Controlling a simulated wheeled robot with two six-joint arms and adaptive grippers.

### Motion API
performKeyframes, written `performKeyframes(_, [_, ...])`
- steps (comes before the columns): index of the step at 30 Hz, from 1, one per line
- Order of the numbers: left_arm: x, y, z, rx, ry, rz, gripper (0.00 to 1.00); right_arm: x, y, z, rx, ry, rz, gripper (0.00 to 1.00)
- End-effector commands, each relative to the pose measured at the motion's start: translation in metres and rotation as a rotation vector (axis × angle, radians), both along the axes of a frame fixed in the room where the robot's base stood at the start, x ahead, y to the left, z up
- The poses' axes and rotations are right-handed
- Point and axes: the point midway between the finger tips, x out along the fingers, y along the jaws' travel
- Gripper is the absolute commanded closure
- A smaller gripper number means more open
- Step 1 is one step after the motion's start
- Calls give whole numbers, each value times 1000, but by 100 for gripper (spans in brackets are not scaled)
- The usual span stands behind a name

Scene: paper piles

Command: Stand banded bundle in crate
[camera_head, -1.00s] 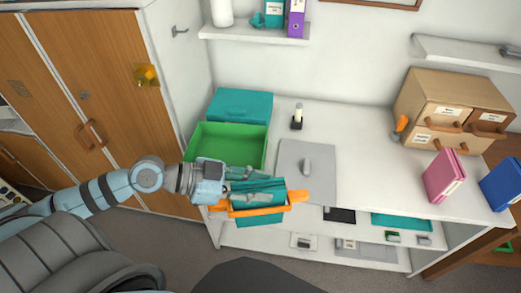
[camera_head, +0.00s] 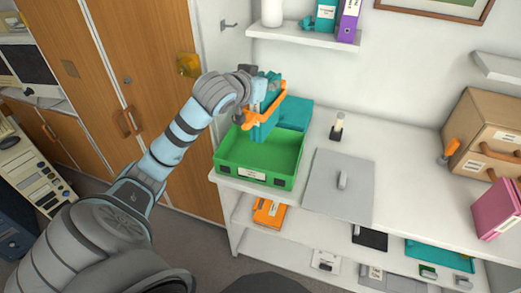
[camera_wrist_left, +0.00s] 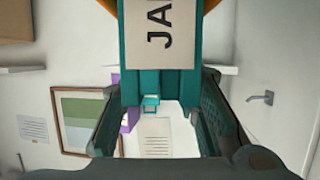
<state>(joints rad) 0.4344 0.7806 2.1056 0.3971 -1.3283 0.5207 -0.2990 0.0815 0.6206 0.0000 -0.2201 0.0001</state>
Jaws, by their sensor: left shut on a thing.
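The banded bundle (camera_head: 270,117) is teal with an orange band around it. It is held roughly upright over the back of the green crate (camera_head: 252,173). Its lower end overlaps the crate's back edge in the head view; I cannot tell whether it touches the crate. My left gripper (camera_head: 262,88) is shut on the bundle near its top. In the left wrist view the bundle (camera_wrist_left: 135,85) fills the upper middle between the fingers, with a white label reading "JA". The visible crate floor is empty. My right gripper is not in view.
A teal box (camera_head: 294,114) stands right behind the crate. A grey panel with a handle (camera_head: 340,185) lies to the crate's right on the white counter. A small black-based stand (camera_head: 337,128) is behind the panel. A shelf (camera_head: 300,34) with binders hangs above.

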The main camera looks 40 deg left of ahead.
Motion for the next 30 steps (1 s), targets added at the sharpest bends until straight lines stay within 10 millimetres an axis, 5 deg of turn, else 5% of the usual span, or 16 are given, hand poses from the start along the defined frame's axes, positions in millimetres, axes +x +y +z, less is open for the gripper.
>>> performKeyframes(5, [1, 21, 18, -1, -2, 147, 100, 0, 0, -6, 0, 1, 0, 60])
performKeyframes(8, [1, 26, 9, 1, 5, 176, 100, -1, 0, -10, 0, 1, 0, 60])
performKeyframes(18, [0, 26, -109, 2, 8, 176, 100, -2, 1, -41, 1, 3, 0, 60])
performKeyframes(30, [0, 26, -175, 2, 5, 175, 100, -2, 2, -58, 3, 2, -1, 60])
